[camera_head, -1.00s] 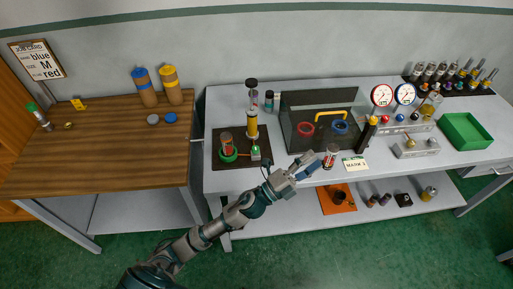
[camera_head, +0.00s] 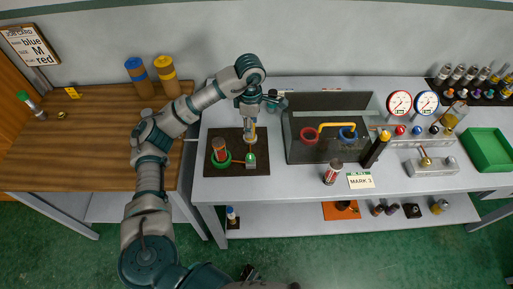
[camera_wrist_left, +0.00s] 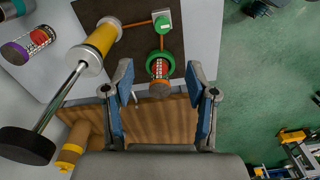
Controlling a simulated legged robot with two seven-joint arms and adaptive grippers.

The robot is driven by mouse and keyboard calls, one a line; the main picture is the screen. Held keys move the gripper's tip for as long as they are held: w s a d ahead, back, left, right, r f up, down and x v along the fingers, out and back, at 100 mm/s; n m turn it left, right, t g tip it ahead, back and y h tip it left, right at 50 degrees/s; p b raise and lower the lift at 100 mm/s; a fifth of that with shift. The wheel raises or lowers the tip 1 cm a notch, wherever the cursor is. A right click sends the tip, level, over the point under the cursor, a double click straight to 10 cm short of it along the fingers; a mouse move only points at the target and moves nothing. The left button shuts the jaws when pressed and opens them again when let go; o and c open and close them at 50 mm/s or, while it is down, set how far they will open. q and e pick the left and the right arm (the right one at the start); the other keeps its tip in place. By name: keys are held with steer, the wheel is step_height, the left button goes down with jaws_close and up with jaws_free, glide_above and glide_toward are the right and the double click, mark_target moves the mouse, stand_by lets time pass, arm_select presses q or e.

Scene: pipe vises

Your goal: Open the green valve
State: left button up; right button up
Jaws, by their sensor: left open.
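The green valve is a small green knob (camera_head: 251,155) on a grey block, on a dark board (camera_head: 262,170) at the table's left end; it also shows at the top of the left wrist view (camera_wrist_left: 163,23). A canister (camera_head: 219,147) with a red-orange top stands in a green ring (camera_head: 221,163) left of it. A thin orange pipe joins block and ring. A yellow pump cylinder (camera_wrist_left: 102,37) with a black handle end stands beside them, partly hidden by my arm in the head view. My left gripper (camera_wrist_left: 158,72) is open and empty, above the board area. My right gripper is not visible.
Right of the board stands a dark open-topped tank (camera_head: 322,148) with red and blue rings and a yellow pipe. A red-and-white canister (camera_head: 333,171) and a MARK card (camera_head: 360,180) are at the front. A wooden table (camera_head: 95,150) adjoins at left. A green tray (camera_head: 487,150) is far right.

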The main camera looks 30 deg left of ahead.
arm_select(q)
step_height(320, 180, down, 4)
steer(key=s, duration=0.1)
steer(key=b, duration=0.2)
glide_above(251, 155)
step_height(251, 155, down, 4)
steer(key=shift+d+f, duration=0.15)
steer(key=shift+f, duration=0.05)
steer(key=f, duration=0.7)
steer(key=shift+s+f, duration=0.1)
steer(key=shift+s, duration=0.1)
steer(key=shift+w+f, duration=0.2)
steer(key=shift+f, duration=0.3)
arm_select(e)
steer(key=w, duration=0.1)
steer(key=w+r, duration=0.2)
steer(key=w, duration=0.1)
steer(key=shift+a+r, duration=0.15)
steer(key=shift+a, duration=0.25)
arm_select(q)
steer(key=shift+s, duration=0.1)
jaws_close()
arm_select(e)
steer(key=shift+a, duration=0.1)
